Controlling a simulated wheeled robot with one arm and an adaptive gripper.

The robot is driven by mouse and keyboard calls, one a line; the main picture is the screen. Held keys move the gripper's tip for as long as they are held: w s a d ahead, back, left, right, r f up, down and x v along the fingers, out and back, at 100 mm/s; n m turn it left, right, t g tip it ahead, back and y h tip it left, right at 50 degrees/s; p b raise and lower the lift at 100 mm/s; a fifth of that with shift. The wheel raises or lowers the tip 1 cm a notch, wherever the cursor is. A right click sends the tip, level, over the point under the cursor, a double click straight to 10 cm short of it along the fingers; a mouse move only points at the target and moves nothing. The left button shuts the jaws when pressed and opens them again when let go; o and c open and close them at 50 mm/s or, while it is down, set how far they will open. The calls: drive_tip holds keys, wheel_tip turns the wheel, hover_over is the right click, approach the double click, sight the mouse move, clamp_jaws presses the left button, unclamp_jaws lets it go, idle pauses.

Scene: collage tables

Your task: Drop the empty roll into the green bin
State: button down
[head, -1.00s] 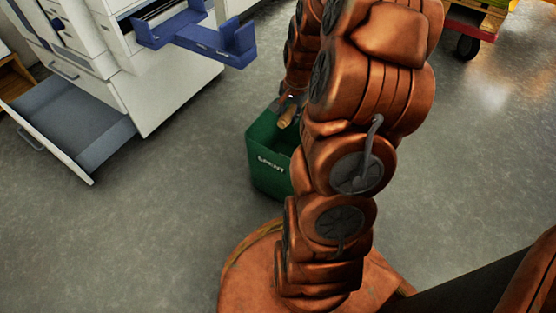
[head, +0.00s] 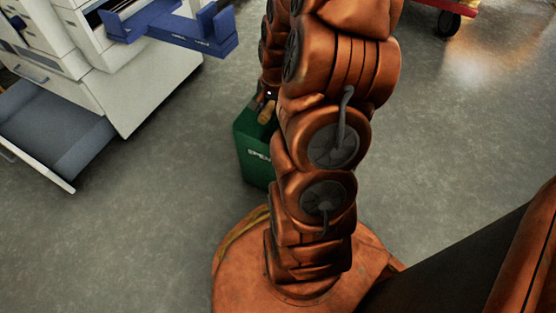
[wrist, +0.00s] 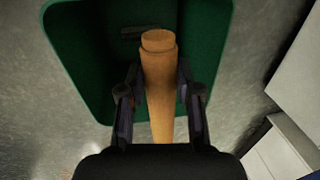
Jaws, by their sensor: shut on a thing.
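The empty roll (wrist: 158,85) is a tan cardboard tube. My gripper (wrist: 157,88) is shut on it, with a finger on either side, in the wrist view. The green bin (wrist: 85,45) lies beneath the roll in that view, its open top facing the camera. In the head view the bin (head: 251,150) stands on the floor with part of a white word on its front. My arm hides its right side. The roll (head: 266,112) shows small at my gripper (head: 267,103), over the bin's opening. The roll's height above the rim is hard to tell.
A white printer (head: 150,75) with a blue tray (head: 190,33) stands at the upper left. Its open lower drawer (head: 50,130) sticks out over the floor. A red cart (head: 448,8) is at the top right. Grey floor (head: 440,130) is clear on the right.

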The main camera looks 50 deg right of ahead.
drive_tip(key=shift+f, duration=0.1)
drive_tip(key=c, duration=0.7)
unclamp_jaws()
drive_tip(key=r, duration=0.4)
drive_tip(key=s+r, duration=0.1)
drive_tip(key=r, duration=0.6)
drive_tip(key=shift+s+d+r, duration=0.25)
drive_tip(key=shift+s+r, duration=0.15)
drive_tip(key=s+a+r+n+g+p, duration=0.1)
drive_tip(key=s+a+r+n+p, duration=0.25)
drive_tip(key=a+r+p, duration=0.7)
drive_tip(key=s+a+r+n+g+p, duration=0.15)
drive_tip(key=a+r+n+p, duration=0.4)
drive_tip(key=r+p, duration=0.75)
drive_tip(key=s+a+r+n+p, duration=0.2)
drive_tip(key=s+r+p, duration=0.3)
drive_tip(key=r, duration=0.3)
drive_tip(key=s+a+r+n+p, duration=0.1)
drive_tip(key=s+a+r+p, duration=0.4)
drive_tip(key=r+p, duration=0.2)
drive_tip(key=s+a+r+n+g+p, duration=0.1)
drive_tip(key=s+a+r+n+p, duration=0.1)
drive_tip(key=r+p, duration=0.5)
drive_tip(key=shift+s+a+r+n+h+p, duration=0.15)
drive_tip(key=shift+s+a+r, duration=0.3)
drive_tip(key=shift+s, duration=0.25)
drive_tip(key=shift+s+a+r+n+h+p, duration=0.15)
drive_tip(key=shift+s+a+r, duration=0.25)
drive_tip(key=shift+s, duration=0.3)
